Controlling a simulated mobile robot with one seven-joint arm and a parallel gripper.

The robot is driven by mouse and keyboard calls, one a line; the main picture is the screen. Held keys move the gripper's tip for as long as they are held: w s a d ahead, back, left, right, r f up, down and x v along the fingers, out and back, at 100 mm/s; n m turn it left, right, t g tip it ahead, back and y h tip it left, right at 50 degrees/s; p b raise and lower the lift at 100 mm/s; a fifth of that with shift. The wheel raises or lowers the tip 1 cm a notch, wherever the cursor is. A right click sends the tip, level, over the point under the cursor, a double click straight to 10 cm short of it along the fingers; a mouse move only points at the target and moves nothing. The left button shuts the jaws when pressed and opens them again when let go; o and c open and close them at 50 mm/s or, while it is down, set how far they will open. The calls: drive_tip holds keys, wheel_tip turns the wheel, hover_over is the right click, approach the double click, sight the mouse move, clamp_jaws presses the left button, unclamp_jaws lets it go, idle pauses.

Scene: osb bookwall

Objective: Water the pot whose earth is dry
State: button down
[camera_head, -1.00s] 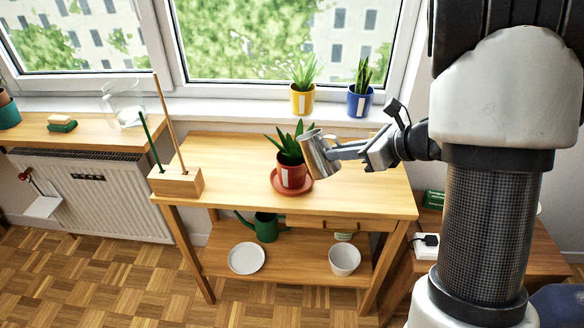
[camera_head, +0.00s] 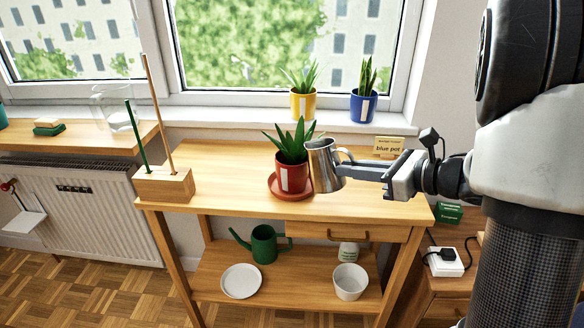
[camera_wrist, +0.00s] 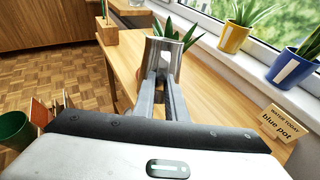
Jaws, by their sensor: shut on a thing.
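My gripper (camera_head: 352,171) is shut on a metal jug (camera_head: 324,166) and holds it near upright above the table. In the wrist view the jug (camera_wrist: 161,58) stands beyond my fingers; its inside cannot be seen. A yellow pot (camera_head: 303,105) and a blue pot (camera_head: 363,106) with plants stand on the windowsill behind. A small sign (camera_head: 389,146) reads "blue pot"; in the wrist view (camera_wrist: 280,122) it reads "water today". The earth is too small to judge.
A wooden block (camera_head: 165,186) with two upright sticks stands at the table's left. The window is behind the sill. The table's middle left is clear.

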sight(343, 182)
drive_tip(key=shift+t+y, duration=0.6)
drive_tip(key=shift+y, duration=0.2)
drive_tip(key=f, duration=0.2)
drive_tip(key=d+f, duration=0.1)
drive_tip(key=f, duration=0.1)
drive_tip(key=shift+s+f, duration=0.2)
drive_tip(key=shift+f, duration=0.05)
drive_tip(key=shift+s+d+f+t+y, duration=0.15)
drive_tip(key=shift+s+d+t+y, duration=0.1)
drive_tip(key=shift+t+y, duration=0.25)
idle(0.6)
